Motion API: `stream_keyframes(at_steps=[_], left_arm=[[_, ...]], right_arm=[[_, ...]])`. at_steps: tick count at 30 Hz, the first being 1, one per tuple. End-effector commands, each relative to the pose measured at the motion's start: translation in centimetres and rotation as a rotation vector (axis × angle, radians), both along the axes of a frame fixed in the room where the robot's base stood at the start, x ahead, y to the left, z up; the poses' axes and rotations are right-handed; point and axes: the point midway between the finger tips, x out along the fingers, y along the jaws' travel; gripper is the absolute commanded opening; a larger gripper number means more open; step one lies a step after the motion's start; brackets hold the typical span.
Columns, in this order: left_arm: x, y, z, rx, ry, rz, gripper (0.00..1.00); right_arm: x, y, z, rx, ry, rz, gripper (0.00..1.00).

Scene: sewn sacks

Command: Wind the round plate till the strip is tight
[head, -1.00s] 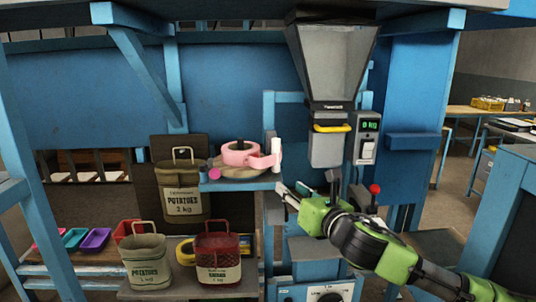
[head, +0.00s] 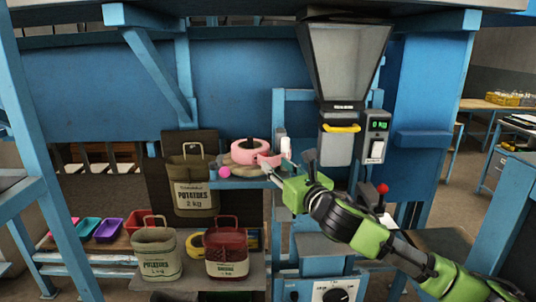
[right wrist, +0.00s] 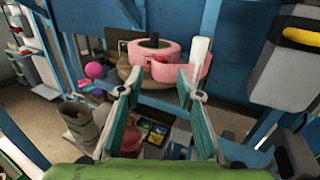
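A pink strip (head: 250,146) is wound in a thick ring around a dark peg on a round, tan plate (head: 238,171), on a blue shelf. Its end reaches right to a white post (head: 286,146). In the right wrist view the strip (right wrist: 146,50), the plate (right wrist: 129,73) and the white post (right wrist: 200,50) lie just beyond the fingertips. A pink ball (head: 224,171) is at the plate's left edge. My right gripper (head: 288,167) is open and empty, in front of the shelf's right end. I cannot tell whether it touches anything. My left gripper is not in view.
A grey hopper (head: 344,65) with a yellow-handled spout and a scale display (head: 377,124) stands right of the shelf. A red-knobbed lever (head: 383,189) is close to my right arm. Potato sacks (head: 155,255) and a red sack (head: 226,252) stand below on the left.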

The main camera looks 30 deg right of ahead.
Motion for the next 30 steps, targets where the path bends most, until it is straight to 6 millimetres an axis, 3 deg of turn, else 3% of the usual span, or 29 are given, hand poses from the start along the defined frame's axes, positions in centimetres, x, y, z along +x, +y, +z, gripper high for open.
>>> stream_keyframes(at_steps=[6,10,23,27,30], left_arm=[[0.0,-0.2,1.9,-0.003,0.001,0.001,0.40],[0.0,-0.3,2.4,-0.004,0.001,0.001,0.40],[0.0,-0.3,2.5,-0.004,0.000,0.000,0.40],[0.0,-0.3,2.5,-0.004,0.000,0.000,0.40],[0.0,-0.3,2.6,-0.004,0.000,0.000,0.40]], right_arm=[[3.7,-0.4,0.5,0.004,-0.002,0.001,0.33],[5.1,-0.7,0.2,0.003,0.000,0.000,0.33],[6.0,-0.7,0.0,-0.001,0.000,0.002,0.33],[6.0,-0.7,0.0,-0.001,0.000,0.002,0.02],[6.0,-0.7,0.0,-0.001,0.000,0.001,0.00]])
